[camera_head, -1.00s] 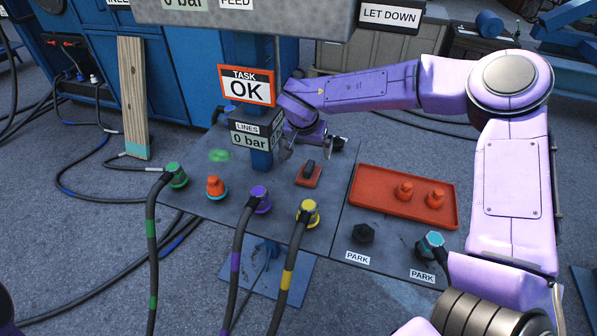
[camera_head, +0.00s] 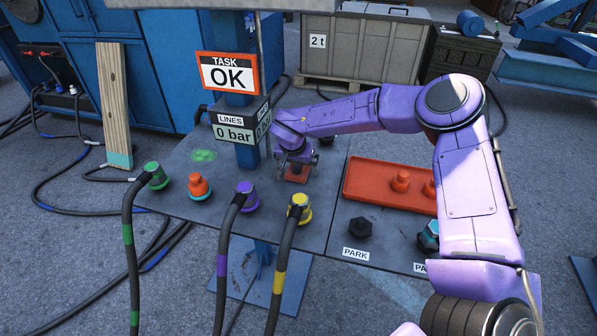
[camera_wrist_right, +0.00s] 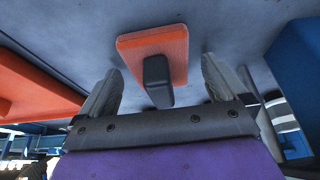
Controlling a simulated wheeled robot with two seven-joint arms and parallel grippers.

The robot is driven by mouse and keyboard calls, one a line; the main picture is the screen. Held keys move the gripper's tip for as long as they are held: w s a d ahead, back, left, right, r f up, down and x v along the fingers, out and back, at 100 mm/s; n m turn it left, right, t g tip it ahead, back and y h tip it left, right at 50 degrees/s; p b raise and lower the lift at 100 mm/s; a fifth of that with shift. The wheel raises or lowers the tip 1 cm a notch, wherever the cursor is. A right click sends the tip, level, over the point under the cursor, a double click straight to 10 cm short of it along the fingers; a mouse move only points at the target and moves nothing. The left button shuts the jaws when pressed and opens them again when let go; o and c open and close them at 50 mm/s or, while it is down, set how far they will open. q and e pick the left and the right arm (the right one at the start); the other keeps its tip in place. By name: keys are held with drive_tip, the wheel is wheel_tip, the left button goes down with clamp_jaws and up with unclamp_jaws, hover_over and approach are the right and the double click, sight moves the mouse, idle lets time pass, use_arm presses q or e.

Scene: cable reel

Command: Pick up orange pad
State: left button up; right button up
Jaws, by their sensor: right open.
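The orange pad (camera_head: 297,175) lies on the grey table top (camera_head: 335,222), to the right of the blue post. In the right wrist view the orange pad (camera_wrist_right: 178,48) shows with a black upright block (camera_wrist_right: 157,82) on it. My right gripper (camera_head: 295,160) is just above the pad and hides part of it in the head view. In the right wrist view its two fingers (camera_wrist_right: 160,90) are apart, one to each side of the black block, with nothing held. My left gripper is in neither view.
A red tray (camera_head: 361,203) with orange caps lies to the right. Green (camera_head: 155,175), purple (camera_head: 246,196) and yellow (camera_head: 299,208) hose couplings line the front edge, with an orange cap (camera_head: 199,187) among them.

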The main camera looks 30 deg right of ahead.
drive_tip(key=shift+c, duration=0.3)
drive_tip(key=shift+f, duration=0.1)
drive_tip(key=c, duration=1.1)
drive_tip(key=shift+w+r, duration=0.1)
drive_tip(key=shift+r, duration=0.4)
drive_tip(key=v, duration=0.1)
drive_tip(key=p+v, duration=0.1)
drive_tip(key=v, duration=0.1)
drive_tip(key=shift+w+d+r, duration=0.15)
drive_tip(key=shift+d+r, duration=0.05)
drive_tip(key=shift+d, duration=0.05)
drive_tip(key=s+a+r+p, duration=0.2)
drive_tip(key=s+a+r, duration=0.7)
drive_tip(key=shift+s+a, duration=0.2)
drive_tip(key=shift+s, duration=0.2)
drive_tip(key=shift+f, duration=0.1)
